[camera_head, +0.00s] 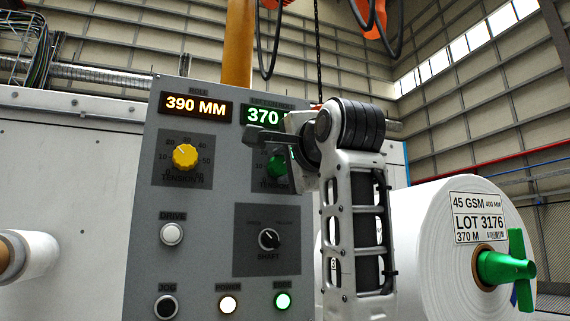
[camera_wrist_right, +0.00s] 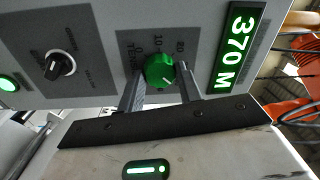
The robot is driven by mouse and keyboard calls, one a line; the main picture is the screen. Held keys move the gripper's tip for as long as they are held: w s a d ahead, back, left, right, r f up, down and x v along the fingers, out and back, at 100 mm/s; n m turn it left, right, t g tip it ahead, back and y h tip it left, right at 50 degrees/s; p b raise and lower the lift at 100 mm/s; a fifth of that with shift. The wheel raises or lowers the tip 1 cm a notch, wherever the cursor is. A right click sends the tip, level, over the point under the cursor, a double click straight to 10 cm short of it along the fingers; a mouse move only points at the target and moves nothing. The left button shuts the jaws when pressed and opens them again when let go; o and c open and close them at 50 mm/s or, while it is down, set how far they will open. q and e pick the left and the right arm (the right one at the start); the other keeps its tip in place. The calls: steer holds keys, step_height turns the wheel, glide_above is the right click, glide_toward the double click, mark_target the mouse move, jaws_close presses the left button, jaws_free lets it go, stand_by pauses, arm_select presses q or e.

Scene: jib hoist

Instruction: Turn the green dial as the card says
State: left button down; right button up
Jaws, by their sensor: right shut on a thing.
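The green dial (camera_head: 276,167) is on the grey control panel (camera_head: 190,270), partly hidden behind my right gripper (camera_head: 268,147) in the head view. The right wrist view shows the dial (camera_wrist_right: 160,70) between the two fingers of my right gripper (camera_wrist_right: 160,82), which is shut on it. The dial's pale pointer mark faces the lower right there, and 10 and 20 show on its scale. A white label (camera_head: 478,217) on the large roll reads 45 GSM, 400 MM, LOT 3176, 370 M. My left gripper is out of view.
A yellow dial (camera_head: 185,156) sits left of the green one. Displays read 390 MM (camera_head: 196,105) and 370 M (camera_wrist_right: 236,48). Below are a black shaft knob (camera_head: 269,239), a white drive button (camera_head: 171,233) and lit lamps. The white roll (camera_head: 430,240) stands at right.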

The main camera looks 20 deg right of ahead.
stand_by(0.4)
steer(key=o, duration=1)
steer(key=shift+d, duration=0.1)
steer(key=shift+s, duration=0.1)
steer(key=shift+s, duration=0.3)
arm_select(q)
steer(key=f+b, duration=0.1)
steer(key=b, duration=0.2)
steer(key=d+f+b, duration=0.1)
steer(key=b, duration=0.2)
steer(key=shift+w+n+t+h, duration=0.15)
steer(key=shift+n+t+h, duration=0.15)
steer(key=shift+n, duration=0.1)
arm_select(e)
steer(key=s, duration=1.5)
steer(key=shift+d+f, duration=0.25)
steer(key=shift+f, duration=0.2)
